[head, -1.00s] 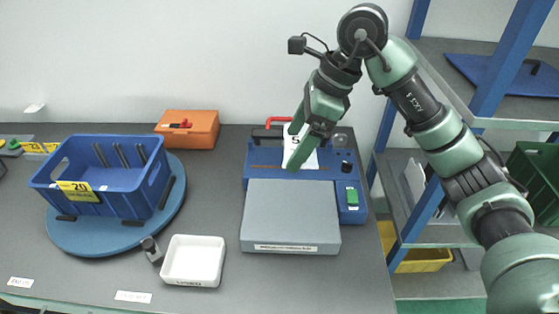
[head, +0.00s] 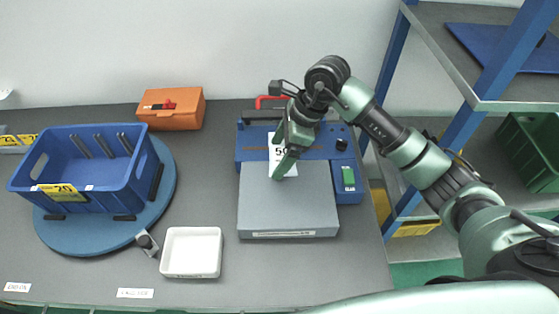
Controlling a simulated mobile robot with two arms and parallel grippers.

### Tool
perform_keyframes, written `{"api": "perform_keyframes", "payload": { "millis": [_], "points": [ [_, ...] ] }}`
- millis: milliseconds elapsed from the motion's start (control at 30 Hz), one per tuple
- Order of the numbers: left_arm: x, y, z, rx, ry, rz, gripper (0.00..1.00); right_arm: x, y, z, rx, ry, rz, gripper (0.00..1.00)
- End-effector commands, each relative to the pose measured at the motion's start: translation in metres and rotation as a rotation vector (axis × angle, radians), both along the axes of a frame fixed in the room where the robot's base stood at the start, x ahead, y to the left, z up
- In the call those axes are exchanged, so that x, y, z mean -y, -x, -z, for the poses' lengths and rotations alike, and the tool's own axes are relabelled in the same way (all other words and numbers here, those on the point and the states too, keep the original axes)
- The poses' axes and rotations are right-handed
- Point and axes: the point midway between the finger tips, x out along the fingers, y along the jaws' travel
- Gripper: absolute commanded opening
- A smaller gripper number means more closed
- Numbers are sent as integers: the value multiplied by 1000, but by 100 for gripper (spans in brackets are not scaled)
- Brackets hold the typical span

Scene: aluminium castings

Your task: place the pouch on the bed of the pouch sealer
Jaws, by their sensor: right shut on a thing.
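The pouch (head: 275,154), white with dark printed digits, is held by my right gripper (head: 287,160). The gripper is shut on it and partly covers its right side. The pouch hangs over the rear of the pouch sealer (head: 349,196), a blue machine with a green switch and black knob. Its lower end overlaps the back edge of the flat grey bed (head: 288,212) in the head view. I cannot tell whether it touches the bed. The front of the bed is bare. My left gripper is not in view.
A white tray (head: 191,273) and a small grey-black object (head: 147,243) lie left of the sealer. A blue crate (head: 75,205) stands on a round blue turntable (head: 90,243). An orange case (head: 172,121) is behind; a blue-framed shelf (head: 478,84) stands right.

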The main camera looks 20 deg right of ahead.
Motion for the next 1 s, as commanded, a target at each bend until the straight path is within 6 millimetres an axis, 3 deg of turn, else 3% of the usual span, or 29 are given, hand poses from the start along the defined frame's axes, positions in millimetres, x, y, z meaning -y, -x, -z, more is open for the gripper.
{"api": "perform_keyframes", "payload": {
  "millis": [133,467,800,833,900,1000],
  "points": [
    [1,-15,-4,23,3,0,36,0,-1,10,1,-2,0,42],
    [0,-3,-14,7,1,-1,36,-1,0,50,-1,-2,1,42],
    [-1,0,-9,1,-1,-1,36,0,-1,55,2,0,0,42],
    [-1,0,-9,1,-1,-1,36,0,-1,55,2,0,0,89],
    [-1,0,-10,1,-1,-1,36,0,-1,54,2,-1,-1,100],
    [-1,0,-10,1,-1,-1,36,0,0,54,1,-1,0,100]
  ]
}}
